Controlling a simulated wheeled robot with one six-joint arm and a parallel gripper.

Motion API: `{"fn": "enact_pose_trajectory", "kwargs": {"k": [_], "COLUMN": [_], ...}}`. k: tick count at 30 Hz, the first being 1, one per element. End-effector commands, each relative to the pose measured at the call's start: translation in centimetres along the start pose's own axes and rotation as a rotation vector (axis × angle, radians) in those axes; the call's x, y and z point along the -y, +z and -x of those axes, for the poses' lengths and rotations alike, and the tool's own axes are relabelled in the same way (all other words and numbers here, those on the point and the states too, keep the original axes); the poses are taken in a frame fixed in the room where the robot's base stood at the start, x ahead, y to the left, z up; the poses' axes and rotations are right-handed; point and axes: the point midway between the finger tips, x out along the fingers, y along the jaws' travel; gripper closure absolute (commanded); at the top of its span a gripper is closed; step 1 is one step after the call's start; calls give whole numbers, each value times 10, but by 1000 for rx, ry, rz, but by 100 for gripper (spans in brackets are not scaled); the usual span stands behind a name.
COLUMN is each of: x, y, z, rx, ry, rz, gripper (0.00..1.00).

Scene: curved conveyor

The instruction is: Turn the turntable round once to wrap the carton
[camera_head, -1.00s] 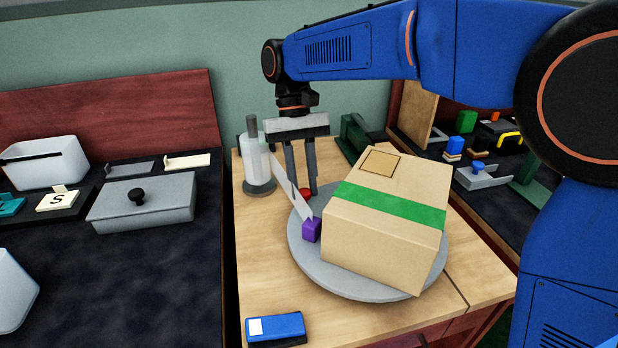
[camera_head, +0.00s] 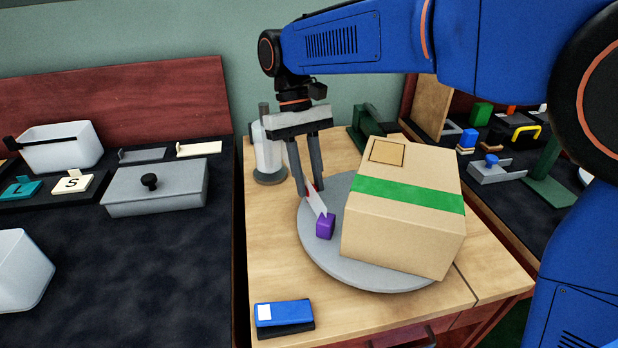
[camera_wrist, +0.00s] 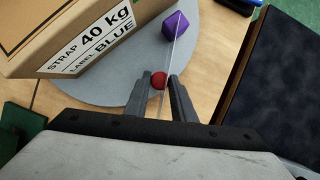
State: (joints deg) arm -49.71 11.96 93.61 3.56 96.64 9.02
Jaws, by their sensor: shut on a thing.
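The brown carton (camera_head: 400,230) with a green band sits on the grey round turntable (camera_head: 322,262). Its printed side label shows in the wrist view (camera_wrist: 95,42). My gripper (camera_head: 315,187) is at the turntable's left rear edge. In the wrist view my gripper (camera_wrist: 160,88) is shut on a red knob (camera_wrist: 158,80). A purple block (camera_head: 325,226) stands on the turntable left of the carton. A pale film strip (camera_head: 315,202) runs from the block back past my fingers toward the white film roll (camera_head: 268,160), partly hidden by them.
A blue box-like item (camera_head: 284,314) lies at the table's front left. A dark green bracket (camera_head: 365,125) stands behind the carton. The left bench holds a grey lidded box (camera_head: 155,188) and white bins. Bare wood (camera_head: 268,240) shows left of the turntable.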

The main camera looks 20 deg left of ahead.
Motion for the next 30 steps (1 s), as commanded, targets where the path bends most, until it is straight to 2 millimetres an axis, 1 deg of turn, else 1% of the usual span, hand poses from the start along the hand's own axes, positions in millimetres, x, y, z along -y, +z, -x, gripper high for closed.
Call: {"fn": "enact_pose_trajectory", "kwargs": {"k": [4,5,6,7,16,20,23,30], "x": [0,0,0,0,0,0,0,0], "y": [0,0,0,0,0,0,-1,-1], "z": [0,0,0,0,1,10,24,70], "rx": [0,0,0,0,0,0,-2,-2], "ry": [0,0,0,0,0,0,-1,-1], "rz": [0,0,0,0,0,-1,-1,-1], "gripper": [100,72,63,60,60,60,60,60]}}
